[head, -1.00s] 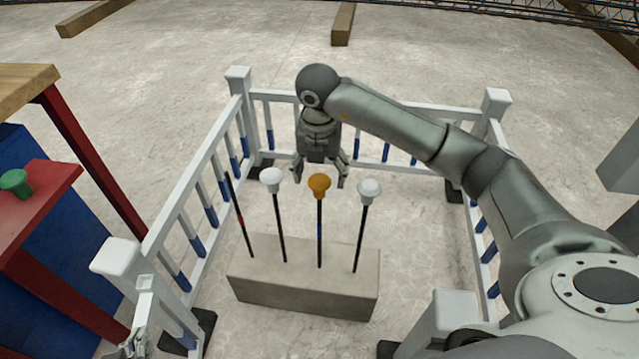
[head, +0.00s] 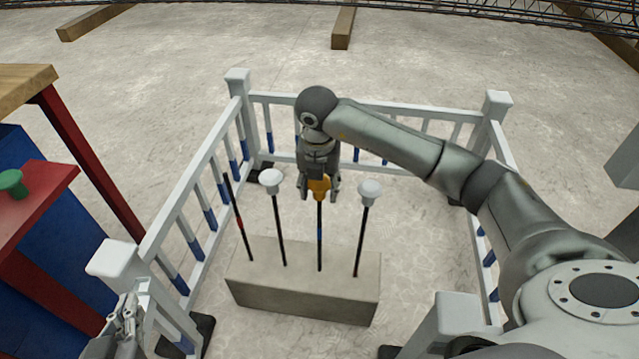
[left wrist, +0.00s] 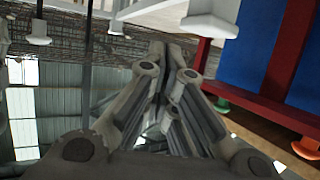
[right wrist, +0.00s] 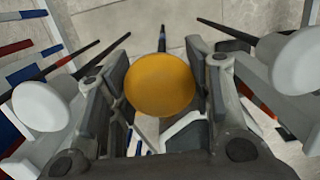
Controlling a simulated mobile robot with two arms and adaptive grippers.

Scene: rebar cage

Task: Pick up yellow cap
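The yellow cap (head: 319,188) sits on top of an upright dark rod that stands in a concrete block (head: 305,290). My right gripper (head: 320,191) is over the cap, with one finger on each side. In the right wrist view the round top of the yellow cap (right wrist: 160,85) fills the space between the finger pads, and the pads appear to touch its sides. The cap is still on its rod. My left gripper (head: 128,318) is low at the left, away from the cap. Its fingers are together and empty in the left wrist view (left wrist: 165,65).
White caps (head: 271,178) (head: 369,190) top the rods on either side. A bare rod (head: 238,215) leans at the left. A white and blue railing (head: 385,118) surrounds the block. A red table (head: 40,195) with a green cap (head: 12,183) stands at the left.

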